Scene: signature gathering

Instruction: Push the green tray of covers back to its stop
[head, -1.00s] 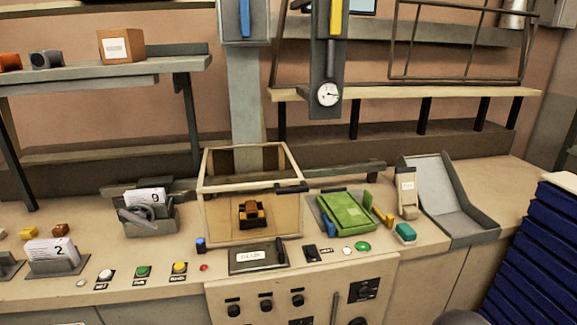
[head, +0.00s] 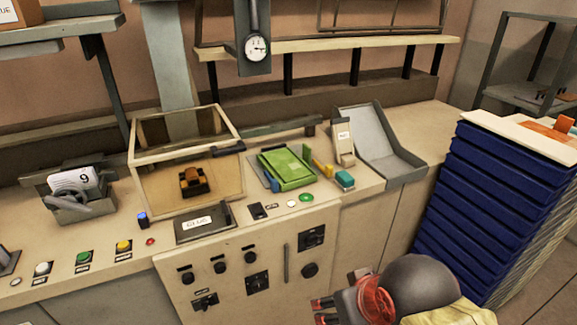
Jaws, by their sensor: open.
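The green tray (head: 287,170) lies on the bench top between the clear glue box and the grey chute. A blue piece shows at its left front edge and a yellow piece at its right. My gripper (head: 318,311) shows at the bottom of the head view, with dark fingers and red parts. It is open and empty, low in front of the bench cabinet and well apart from the tray. A stop behind the tray cannot be made out clearly.
The clear-walled box (head: 187,160) stands left of the tray. A teal-topped block (head: 344,181), a labelled stand (head: 344,143) and a grey chute (head: 379,146) stand to its right. Buttons line the front edge. A tall blue stack (head: 480,200) stands at the right.

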